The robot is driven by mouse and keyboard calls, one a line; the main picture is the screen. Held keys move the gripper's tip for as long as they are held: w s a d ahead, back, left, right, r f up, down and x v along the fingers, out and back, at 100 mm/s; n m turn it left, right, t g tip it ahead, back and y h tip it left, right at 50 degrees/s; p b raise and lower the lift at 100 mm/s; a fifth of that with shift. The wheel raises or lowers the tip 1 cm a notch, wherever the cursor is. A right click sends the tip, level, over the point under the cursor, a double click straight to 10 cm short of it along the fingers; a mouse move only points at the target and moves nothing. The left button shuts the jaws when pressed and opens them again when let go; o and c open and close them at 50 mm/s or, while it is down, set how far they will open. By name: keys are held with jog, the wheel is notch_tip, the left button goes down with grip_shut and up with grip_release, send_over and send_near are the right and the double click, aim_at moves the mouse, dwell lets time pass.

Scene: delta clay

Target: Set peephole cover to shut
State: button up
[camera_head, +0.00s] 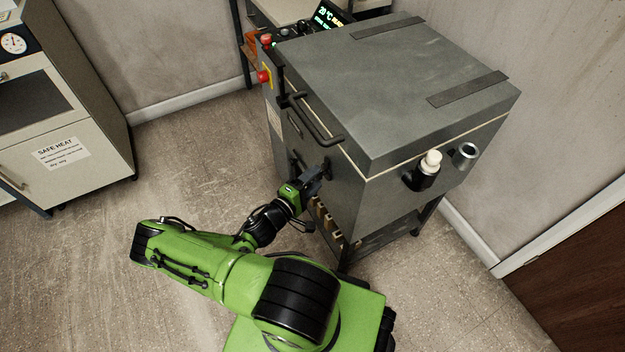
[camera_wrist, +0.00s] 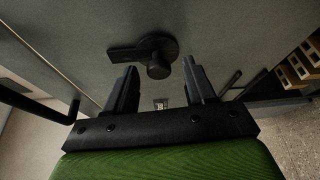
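The black peephole cover (camera_wrist: 128,53) shows in the wrist view on the grey kiln face. It is a round disc with a flat tab pointing left and a short round knob (camera_wrist: 158,70) sticking out. I cannot tell whether a hole lies behind it. My gripper (camera_wrist: 159,68) is open, with its two dark fingers apart on either side of the knob; contact is not visible. In the head view my gripper (camera_head: 318,176) is at the front of the grey kiln (camera_head: 330,205), below its handle, and largely hides the cover there.
The kiln's black bar handle (camera_head: 315,122) juts out above my gripper. A shelf with several blocks (camera_head: 328,222) is beneath the kiln. A black tube with a white plug (camera_head: 431,162) and an open tube (camera_head: 466,154) project from its right side. Floor to the left is clear before a cabinet (camera_head: 60,150).

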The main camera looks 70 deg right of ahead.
jog(key=f+p+v, duration=0.1)
jog(key=p+v, duration=0.2)
jog(key=v, duration=1.2)
jog(key=shift+w+a+r, duration=0.2)
jog(key=shift+a+r, duration=0.1)
jog(key=shift+r, duration=0.2)
